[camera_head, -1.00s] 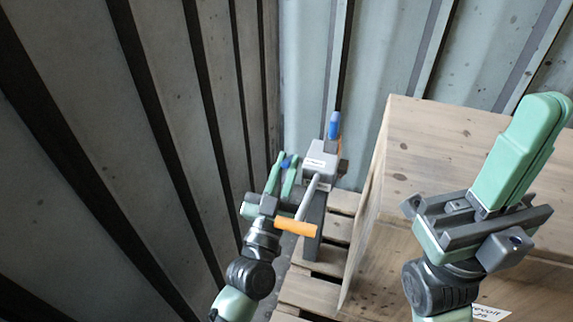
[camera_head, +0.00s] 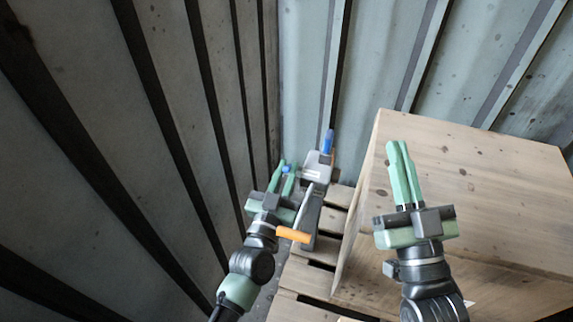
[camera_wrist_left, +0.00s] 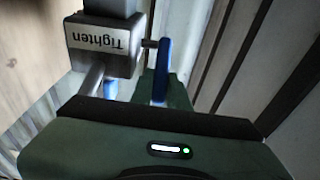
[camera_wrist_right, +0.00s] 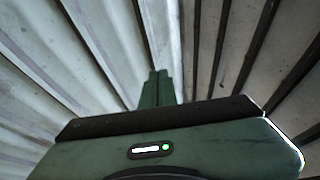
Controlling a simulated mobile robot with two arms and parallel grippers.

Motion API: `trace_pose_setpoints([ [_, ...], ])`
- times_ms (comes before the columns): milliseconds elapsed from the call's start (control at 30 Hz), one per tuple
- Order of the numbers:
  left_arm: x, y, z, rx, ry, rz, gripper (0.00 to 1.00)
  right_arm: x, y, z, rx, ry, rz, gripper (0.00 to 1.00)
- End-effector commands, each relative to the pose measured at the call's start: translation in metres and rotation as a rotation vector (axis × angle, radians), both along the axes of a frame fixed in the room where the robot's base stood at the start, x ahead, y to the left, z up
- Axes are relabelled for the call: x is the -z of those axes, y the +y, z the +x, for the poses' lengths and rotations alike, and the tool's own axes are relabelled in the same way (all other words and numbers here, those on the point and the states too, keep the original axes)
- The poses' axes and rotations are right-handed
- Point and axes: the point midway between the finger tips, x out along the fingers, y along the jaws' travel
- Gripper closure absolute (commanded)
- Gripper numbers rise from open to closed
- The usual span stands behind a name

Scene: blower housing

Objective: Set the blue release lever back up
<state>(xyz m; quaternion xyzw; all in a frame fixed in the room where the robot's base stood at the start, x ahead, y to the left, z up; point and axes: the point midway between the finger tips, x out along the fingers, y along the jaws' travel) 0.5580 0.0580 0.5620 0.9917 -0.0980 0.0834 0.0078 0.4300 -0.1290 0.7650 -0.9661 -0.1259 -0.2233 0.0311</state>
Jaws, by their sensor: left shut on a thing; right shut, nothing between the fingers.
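A grey clamp-like device (camera_head: 316,165) stands on the pallet, with an orange crank handle (camera_head: 293,235) and a blue grip (camera_head: 327,142) at its top. In the left wrist view its grey head (camera_wrist_left: 105,45) carries a "Tighten" label. A blue lever (camera_wrist_left: 163,70) sticks out on a short pin beside that head. My left gripper (camera_head: 283,168) is shut on the blue lever, beside the device; its fingers partly hide the lever. My right gripper (camera_head: 397,147) is shut and empty, raised in front of the wooden crate, away from the device.
A large wooden crate (camera_head: 480,180) stands right of the device. A slatted pallet (camera_head: 335,218) lies under the device. Corrugated metal walls close in at the left (camera_head: 90,180) and the back (camera_head: 400,50). The gap between device and left wall is narrow.

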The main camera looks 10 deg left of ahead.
Motion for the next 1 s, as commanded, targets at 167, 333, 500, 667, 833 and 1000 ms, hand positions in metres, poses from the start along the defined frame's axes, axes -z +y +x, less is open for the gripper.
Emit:
trace_pose_setpoints([
  [167,-0.005,0.001,0.001,-0.002,0.014,0.001,1.00,0.024,-0.001,0.011,0.010,0.157,-0.045,1.00],
  [333,-0.003,0.000,0.001,-0.002,0.019,0.002,1.00,0.035,-0.002,0.013,0.013,0.206,-0.057,1.00],
  [500,-0.003,0.000,0.001,-0.002,0.018,0.002,1.00,0.035,-0.002,0.013,0.013,0.206,-0.057,1.00],
  [667,-0.003,0.000,0.001,-0.002,0.019,0.002,0.75,0.035,-0.002,0.013,0.013,0.205,-0.057,1.00],
  [833,-0.002,0.000,0.001,-0.001,0.020,0.003,0.75,0.035,-0.002,0.013,0.013,0.205,-0.057,1.00],
  [1000,-0.001,0.001,-0.003,0.000,0.023,0.005,0.75,0.035,-0.002,0.013,0.013,0.211,-0.058,1.00],
])
